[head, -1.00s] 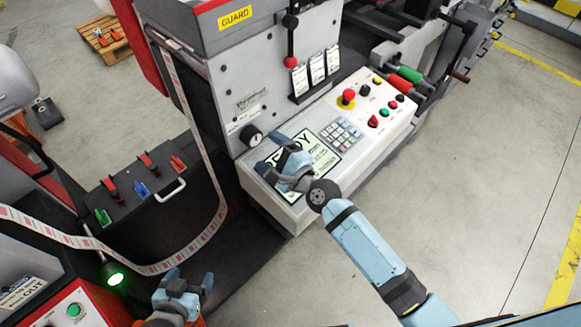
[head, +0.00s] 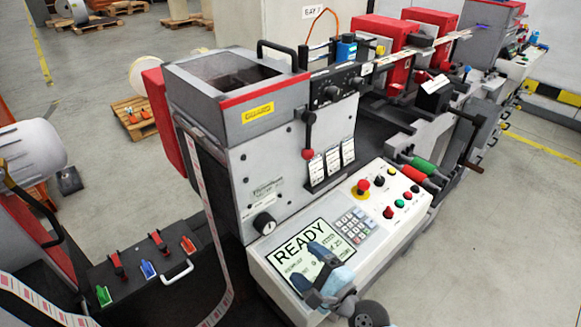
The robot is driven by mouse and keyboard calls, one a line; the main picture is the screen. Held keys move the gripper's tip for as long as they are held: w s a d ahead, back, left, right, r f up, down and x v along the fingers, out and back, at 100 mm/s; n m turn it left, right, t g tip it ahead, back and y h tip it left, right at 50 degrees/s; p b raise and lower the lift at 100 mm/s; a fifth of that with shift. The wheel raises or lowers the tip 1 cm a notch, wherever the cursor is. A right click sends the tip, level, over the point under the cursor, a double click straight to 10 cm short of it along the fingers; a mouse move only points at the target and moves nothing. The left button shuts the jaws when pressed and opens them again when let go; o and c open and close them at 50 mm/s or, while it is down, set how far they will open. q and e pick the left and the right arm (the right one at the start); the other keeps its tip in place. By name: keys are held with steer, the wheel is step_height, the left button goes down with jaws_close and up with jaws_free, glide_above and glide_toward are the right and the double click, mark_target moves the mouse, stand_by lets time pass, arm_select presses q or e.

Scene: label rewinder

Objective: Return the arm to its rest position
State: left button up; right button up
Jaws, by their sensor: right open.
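My right gripper (head: 322,277) is in front of the lower part of the READY screen (head: 310,252) on the sloped control panel. The screen's lower text is partly hidden behind the gripper. My left gripper is not in view.
A keypad (head: 350,226) and a red knob on a yellow base (head: 361,187) sit right of the screen. A label web (head: 205,200) runs down at the left, beside a black box (head: 140,275) with coloured levers. Open floor (head: 500,230) lies to the right.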

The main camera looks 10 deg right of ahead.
steer(key=shift+s, duration=0.1)
steer(key=shift+s+n+g, duration=0.35)
steer(key=shift+n+g, duration=0.05)
steer(key=shift+n, duration=0.3)
steer(key=s+n+g, duration=0.1)
steer(key=n, duration=0.1)
steer(key=s+n+g, duration=0.1)
steer(key=n, duration=0.1)
steer(key=s+d+f+n, duration=0.1)
steer(key=s+n, duration=0.1)
steer(key=shift+s+d+g, duration=0.1)
steer(key=shift+g, duration=0.3)
steer(key=s+d+f+n+g+h, duration=0.2)
steer(key=s+d+n+g+h, duration=0.5)
steer(key=s+d+n+h, duration=0.7)
steer(key=w+a+f+t+y+p, duration=0.1)
steer(key=f+t+y, duration=0.2)
steer(key=f, duration=0.2)
steer(key=w+a+f+t+y+p, duration=0.2)
steer(key=f+t+y, duration=0.1)
steer(key=f+t, duration=0.1)
steer(key=shift+a+f+m+y, duration=0.3)
steer(key=shift+f+m, duration=0.1)
steer(key=shift+f, duration=0.3)
